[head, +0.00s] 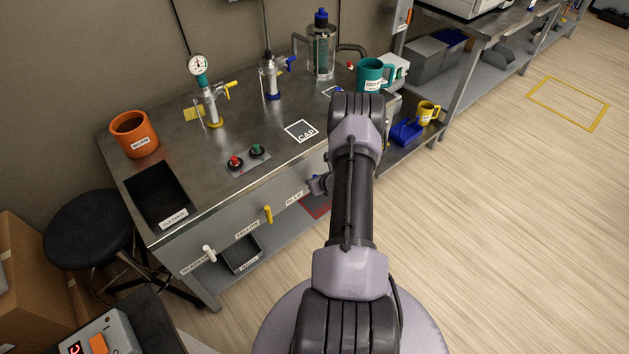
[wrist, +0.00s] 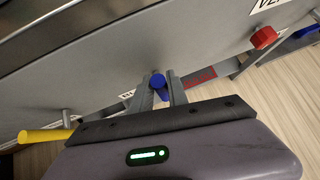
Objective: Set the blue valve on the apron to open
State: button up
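The blue valve (wrist: 158,80) shows in the wrist view as a small blue handle at the apron, right at my fingertips. Blue also shows between the fingers, so they stand on both sides of part of it. My gripper (wrist: 162,86) has its fingers a little apart; whether they press on the handle is unclear. In the head view my arm hides most of the gripper and the blue valve, beside the BLUE label (head: 294,199) on the apron (head: 225,239). Which way the blue handle points is not clear.
A yellow valve handle (head: 268,213) and a white one (head: 208,253) sit further left on the apron. A red handle (wrist: 264,37) is at the right in the wrist view. The bench top (head: 250,118) carries a mug, tray, buttons and glassware. Open floor lies right.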

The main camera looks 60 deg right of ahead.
jog(key=o, duration=0.3)
jog(key=p+v, duration=0.6)
jog(key=v, duration=1.1)
jog(key=shift+s+a+r, duration=0.1)
